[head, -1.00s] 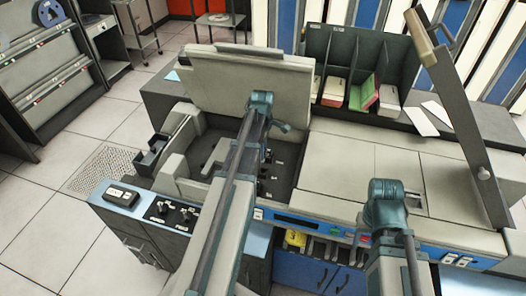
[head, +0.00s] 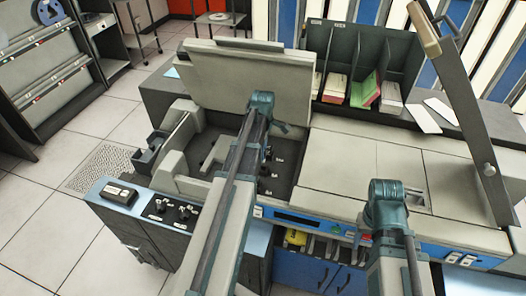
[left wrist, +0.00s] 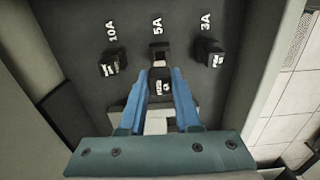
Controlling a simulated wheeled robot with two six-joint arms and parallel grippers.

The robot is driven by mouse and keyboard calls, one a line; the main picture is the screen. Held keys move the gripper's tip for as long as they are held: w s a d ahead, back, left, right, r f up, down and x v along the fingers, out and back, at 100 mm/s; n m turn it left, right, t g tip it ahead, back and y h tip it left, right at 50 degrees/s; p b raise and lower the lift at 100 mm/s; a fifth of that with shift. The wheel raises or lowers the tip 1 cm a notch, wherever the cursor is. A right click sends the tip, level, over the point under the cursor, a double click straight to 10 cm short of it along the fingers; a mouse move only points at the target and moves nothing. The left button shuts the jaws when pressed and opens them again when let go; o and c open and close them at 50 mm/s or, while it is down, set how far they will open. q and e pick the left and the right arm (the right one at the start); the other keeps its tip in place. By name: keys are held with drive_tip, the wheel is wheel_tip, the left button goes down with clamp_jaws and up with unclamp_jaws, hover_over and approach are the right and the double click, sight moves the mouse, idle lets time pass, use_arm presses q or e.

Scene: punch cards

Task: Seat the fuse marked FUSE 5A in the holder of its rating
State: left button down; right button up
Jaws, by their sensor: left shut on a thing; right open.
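My left gripper (left wrist: 160,78) has its blue fingers shut on a small black fuse (left wrist: 160,89) with a white marking too small to read. In the left wrist view the fuse lies just below the 5A holder (left wrist: 158,50); I cannot tell whether they touch. The 10A holder (left wrist: 112,64) is to the left and the 3A holder (left wrist: 209,52) to the right. In the head view my left arm reaches into the open machine bay (head: 285,180), and its fingertips are hidden. My right gripper (head: 393,205) is open over the machine's front edge, its fingers barely visible.
The raised lid (head: 250,85) stands behind the bay. A card rack (head: 360,50) with card stacks is behind it. A tilted dark panel (head: 465,120) rises at the right. Flat covers (head: 365,165) lie right of the bay. Bay walls flank my left gripper.

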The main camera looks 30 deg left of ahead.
use_arm(q)
drive_tip(key=shift+f+b, duration=2.9)
drive_tip(key=shift+f, duration=0.2)
drive_tip(key=c, duration=0.5)
unclamp_jaws()
drive_tip(key=shift+c, duration=0.2)
wheel_tip(320, 180, up, 14)
drive_tip(key=p, duration=1.4)
drive_tip(key=shift+d+f, duration=0.1)
